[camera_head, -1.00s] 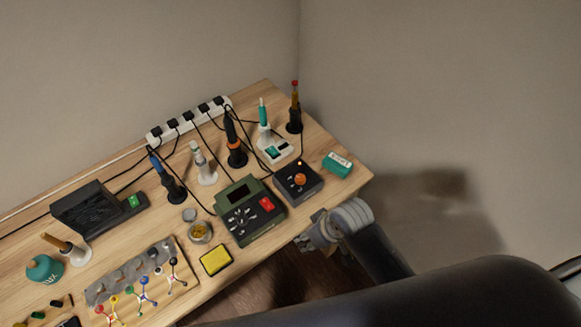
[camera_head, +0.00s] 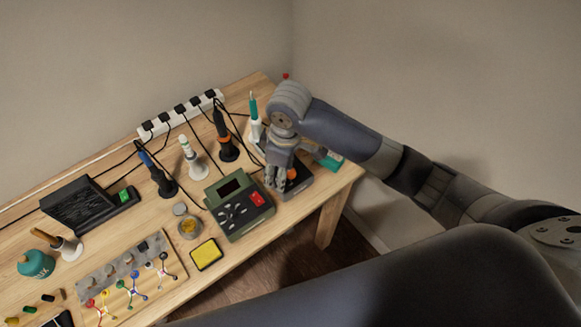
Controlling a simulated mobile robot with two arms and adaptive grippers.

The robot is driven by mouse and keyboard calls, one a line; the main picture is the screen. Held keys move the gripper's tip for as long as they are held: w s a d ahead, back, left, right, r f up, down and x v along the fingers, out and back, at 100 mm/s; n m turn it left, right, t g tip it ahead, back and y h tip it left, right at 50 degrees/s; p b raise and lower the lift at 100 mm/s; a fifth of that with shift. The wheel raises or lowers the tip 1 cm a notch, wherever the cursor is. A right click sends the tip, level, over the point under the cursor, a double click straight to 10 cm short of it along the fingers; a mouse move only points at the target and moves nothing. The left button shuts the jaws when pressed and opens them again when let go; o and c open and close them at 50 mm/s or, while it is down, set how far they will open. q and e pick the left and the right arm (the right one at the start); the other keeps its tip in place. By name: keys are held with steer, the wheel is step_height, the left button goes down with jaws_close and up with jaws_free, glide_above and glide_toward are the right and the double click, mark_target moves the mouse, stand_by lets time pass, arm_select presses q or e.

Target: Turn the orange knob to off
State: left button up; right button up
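The orange knob (camera_head: 291,174) sits on top of a small black box-shaped station (camera_head: 300,187) near the right end of the workbench. Only a sliver of the knob shows beside my fingers. My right gripper (camera_head: 278,184) comes in from the right and points down over this station, its fingers in front of the knob. I cannot tell whether the fingers touch the knob or how far apart they are. The knob's pointer and any markings are hidden. My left gripper is not in view.
A green station (camera_head: 240,206) with a red switch stands close on the left. Soldering irons in stands (camera_head: 227,142) and a white power strip (camera_head: 182,114) are behind. A teal box (camera_head: 331,162) is partly hidden by my arm. A yellow sponge (camera_head: 206,253) lies near the front edge.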

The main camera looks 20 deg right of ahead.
mark_target(291, 172)
steer(key=w+d+r+h, duration=0.1)
steer(key=w+d+r, duration=0.2)
steer(key=w+d, duration=0.1)
step_height(291, 172, down, 11)
steer(key=shift+w+d+r+p, duration=0.15)
steer(key=shift+p, duration=0.5)
jaws_close()
